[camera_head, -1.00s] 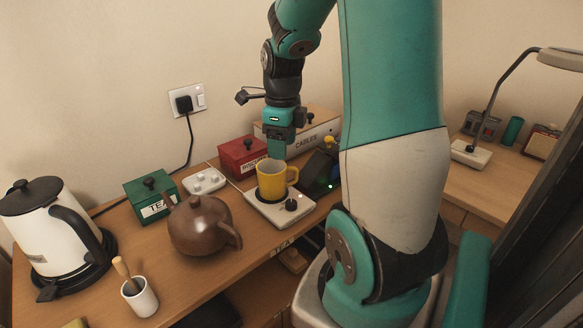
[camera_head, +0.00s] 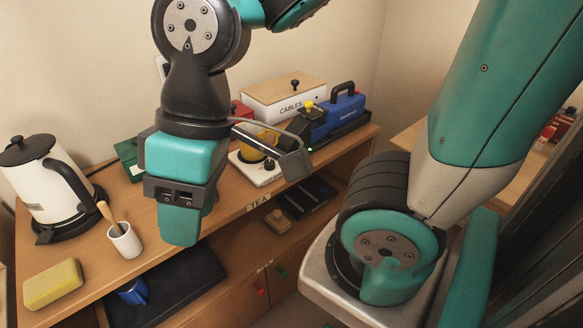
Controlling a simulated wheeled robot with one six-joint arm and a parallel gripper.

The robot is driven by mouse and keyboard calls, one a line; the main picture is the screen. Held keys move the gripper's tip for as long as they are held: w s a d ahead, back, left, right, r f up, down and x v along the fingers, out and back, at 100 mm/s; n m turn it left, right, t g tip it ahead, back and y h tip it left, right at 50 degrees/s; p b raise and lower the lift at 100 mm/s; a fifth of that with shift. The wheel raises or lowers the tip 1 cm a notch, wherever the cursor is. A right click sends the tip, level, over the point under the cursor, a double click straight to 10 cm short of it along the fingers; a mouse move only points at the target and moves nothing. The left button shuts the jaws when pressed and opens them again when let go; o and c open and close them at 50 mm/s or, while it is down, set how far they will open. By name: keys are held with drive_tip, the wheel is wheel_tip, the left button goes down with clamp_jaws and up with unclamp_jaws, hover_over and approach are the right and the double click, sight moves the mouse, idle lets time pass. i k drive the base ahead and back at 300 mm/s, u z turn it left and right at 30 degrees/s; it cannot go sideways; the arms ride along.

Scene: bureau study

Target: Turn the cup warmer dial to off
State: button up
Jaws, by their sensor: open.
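The white cup warmer (camera_head: 262,177) sits on the wooden cabinet top, partly hidden behind my arm's wrist parts. Its black dial (camera_head: 270,164) shows at the front right corner of the warmer; its setting is too small to read. A yellow cup (camera_head: 250,135) stands on the warmer, mostly covered by the wrist bracket. My gripper (camera_head: 180,236) is open and points down, in the picture left of the warmer and nearer the camera. It is apart from the dial and appears empty.
A white kettle (camera_head: 40,185), a small pot with a wooden-handled tool (camera_head: 125,241) and a yellow sponge (camera_head: 53,284) are at left. A cables box (camera_head: 285,97) and blue case (camera_head: 343,108) stand behind the warmer.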

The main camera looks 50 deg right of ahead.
sight(268, 165)
drive_tip(key=k, duration=0.2)
drive_tip(key=u, duration=1.3)
drive_tip(key=i, duration=1)
drive_tip(key=z, duration=1.85)
